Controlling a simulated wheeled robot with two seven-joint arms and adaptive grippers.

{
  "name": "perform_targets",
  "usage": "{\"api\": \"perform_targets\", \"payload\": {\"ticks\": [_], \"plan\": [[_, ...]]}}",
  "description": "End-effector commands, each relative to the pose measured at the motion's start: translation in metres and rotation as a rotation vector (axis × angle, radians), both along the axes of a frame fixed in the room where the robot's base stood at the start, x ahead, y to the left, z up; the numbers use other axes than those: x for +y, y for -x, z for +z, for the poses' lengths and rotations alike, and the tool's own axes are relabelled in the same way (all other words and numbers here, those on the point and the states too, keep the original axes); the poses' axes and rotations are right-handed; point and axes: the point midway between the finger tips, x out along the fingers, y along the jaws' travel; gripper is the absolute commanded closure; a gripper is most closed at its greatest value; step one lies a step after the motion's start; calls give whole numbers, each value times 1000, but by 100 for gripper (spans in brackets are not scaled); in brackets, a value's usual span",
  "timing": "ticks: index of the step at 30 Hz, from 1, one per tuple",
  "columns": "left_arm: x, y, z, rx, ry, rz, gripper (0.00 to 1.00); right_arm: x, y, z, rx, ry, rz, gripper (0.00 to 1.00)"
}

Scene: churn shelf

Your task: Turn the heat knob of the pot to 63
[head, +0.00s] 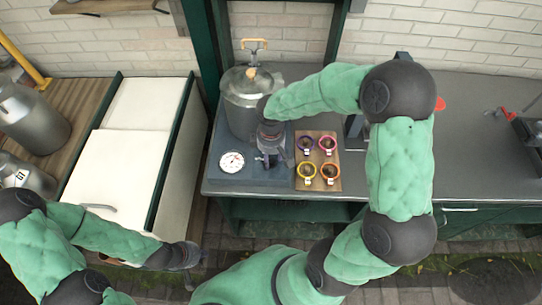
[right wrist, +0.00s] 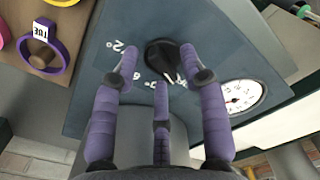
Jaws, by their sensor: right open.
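The metal pot (head: 243,115) stands on the blue-grey base (head: 225,178) at the back left of the counter. Its dark heat knob (right wrist: 158,53) is on this base, with white numbers around it. One number looks like 72; others are partly hidden by my fingers. A white mark shows at the knob's lower edge. My right gripper (head: 271,158) is over the base in front of the pot. In the right wrist view, its purple fingers (right wrist: 160,62) are open and spread around the knob; contact cannot be told. My left gripper (head: 190,256) is low at the left, away from the pot.
A round white dial (head: 231,161) is on the base, left of the knob. A wooden board (head: 318,187) with several coloured ring-shaped items lies just right of it. A white cabinet (head: 110,175) and metal churns (head: 30,120) stand at the left. The counter at right is mostly clear.

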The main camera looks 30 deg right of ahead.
Motion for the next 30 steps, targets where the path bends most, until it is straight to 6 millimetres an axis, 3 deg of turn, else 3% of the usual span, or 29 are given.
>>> {"api": "perform_targets", "payload": {"ticks": [4, 9, 20, 30], "plan": [[0, 0, 0, 0, 0, 0, 100, 0, 0, 0, 0, 0, 0, 56], [0, 0, 0, 0, 0, 0, 100, 0, 0, 0, 0, 0, 0, 100], [0, 0, -1, 0, 0, 0, 100, 0, 0, 0, 1, 1, -25, 100], [0, 0, -11, 0, 0, 0, 100, -1, 1, -1, 0, 1, -223, 100]]}}
